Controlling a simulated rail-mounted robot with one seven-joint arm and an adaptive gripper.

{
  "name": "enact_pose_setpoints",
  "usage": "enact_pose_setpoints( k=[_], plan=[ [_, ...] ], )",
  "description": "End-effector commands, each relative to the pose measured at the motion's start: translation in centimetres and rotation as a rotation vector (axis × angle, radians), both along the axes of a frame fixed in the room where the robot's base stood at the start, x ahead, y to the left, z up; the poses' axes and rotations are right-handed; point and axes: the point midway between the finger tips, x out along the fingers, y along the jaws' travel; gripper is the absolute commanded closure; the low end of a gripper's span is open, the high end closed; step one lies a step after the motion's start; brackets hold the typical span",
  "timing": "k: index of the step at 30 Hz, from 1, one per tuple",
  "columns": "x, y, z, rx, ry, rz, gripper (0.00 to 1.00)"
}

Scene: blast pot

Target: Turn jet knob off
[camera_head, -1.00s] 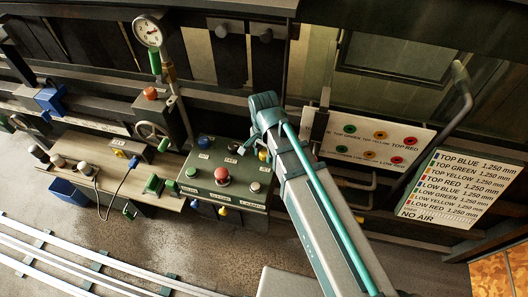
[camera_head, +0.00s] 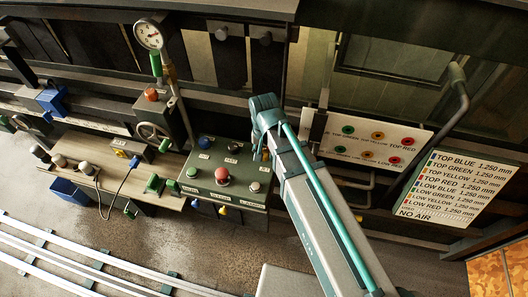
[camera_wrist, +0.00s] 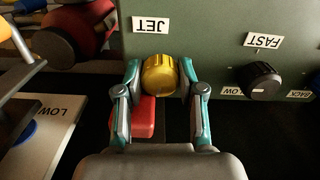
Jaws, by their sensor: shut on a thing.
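The jet knob (camera_wrist: 159,75) is a yellow, ribbed round knob on the green control panel (camera_wrist: 220,20), next to the upside-down JET label in the wrist view. My gripper (camera_wrist: 160,77) has one teal finger on each side of the knob and is shut on it. The knob's far side and its pointer mark, if any, cannot be made out. In the head view, the green panel (camera_head: 205,187) is left of my arm, and my gripper hangs by its upper right corner, partly hidden by the arm.
A black knob (camera_wrist: 261,81) by the FAST label is right of my gripper in the wrist view. A red part (camera_wrist: 144,117) lies behind my left finger. A large red button (camera_head: 222,176) stands on the panel. A coloured nozzle board (camera_head: 365,140) is close to my arm.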

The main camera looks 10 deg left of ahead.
Motion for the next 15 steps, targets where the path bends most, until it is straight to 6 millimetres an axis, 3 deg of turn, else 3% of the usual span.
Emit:
enact_pose_setpoints(
  k=[12, 13, 15],
  plan=[
    [0.03, -0.01, 0.02, 0.0, -0.001, 0.01, 0.96],
    [0.04, -0.01, 0.02, 0.0, -0.001, 0.01, 0.6],
    [0.04, -0.01, 0.02, 0.0, -0.001, 0.01, 0.48]
  ],
)
